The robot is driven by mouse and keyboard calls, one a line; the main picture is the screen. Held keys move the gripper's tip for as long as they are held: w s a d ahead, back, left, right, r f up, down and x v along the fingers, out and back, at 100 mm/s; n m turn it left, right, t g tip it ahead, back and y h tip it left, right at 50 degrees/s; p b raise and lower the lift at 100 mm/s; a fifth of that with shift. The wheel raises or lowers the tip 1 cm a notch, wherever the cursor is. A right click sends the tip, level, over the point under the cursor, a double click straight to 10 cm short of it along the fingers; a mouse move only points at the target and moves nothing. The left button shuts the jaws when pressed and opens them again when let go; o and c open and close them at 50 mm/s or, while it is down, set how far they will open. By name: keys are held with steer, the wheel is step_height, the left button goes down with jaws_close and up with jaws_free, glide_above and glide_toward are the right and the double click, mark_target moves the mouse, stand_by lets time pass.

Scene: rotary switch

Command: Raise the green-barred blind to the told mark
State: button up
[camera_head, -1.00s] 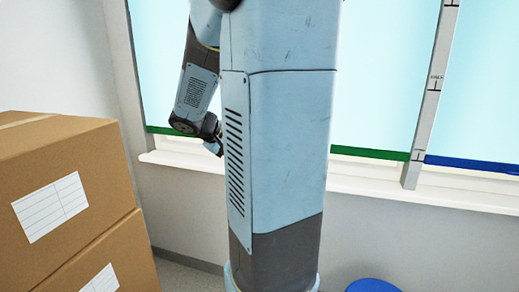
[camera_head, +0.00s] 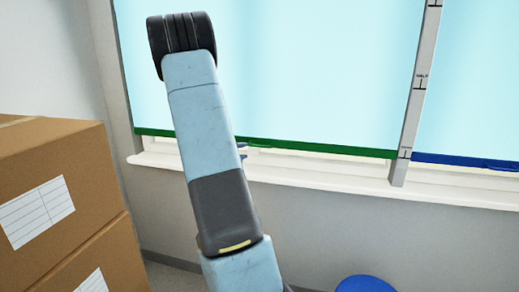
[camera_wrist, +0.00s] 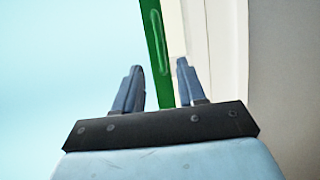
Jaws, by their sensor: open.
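The green-barred blind (camera_head: 300,70) hangs over the window, with its green bar (camera_head: 330,149) low, just above the sill. In the wrist view the green bar (camera_wrist: 154,40) runs up between my gripper's (camera_wrist: 160,75) two spread fingers, and a slim raised green pull shows on it. Whether the fingers touch the bar I cannot tell. In the head view my arm hides most of my gripper; only bits of it show beside the bar. The post (camera_head: 412,100) right of the blind bears a mark lettered HALF (camera_head: 421,79) and a lower mark near the bar's height.
A blue-barred blind (camera_head: 470,80) hangs right of the post, its bar (camera_head: 465,161) also low. Stacked cardboard boxes (camera_head: 60,160) stand at the left. A round blue top (camera_head: 367,284) shows at the bottom. The white sill (camera_head: 300,175) runs below the blinds.

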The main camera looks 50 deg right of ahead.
steer(key=d, duration=0.4)
steer(key=d+f, duration=0.1)
steer(key=d, duration=0.3)
steer(key=w+d+f, duration=0.1)
steer(key=d, duration=0.4)
steer(key=shift+f, duration=0.15)
steer(key=shift+c, duration=0.5)
jaws_close()
steer(key=shift+f, duration=0.1)
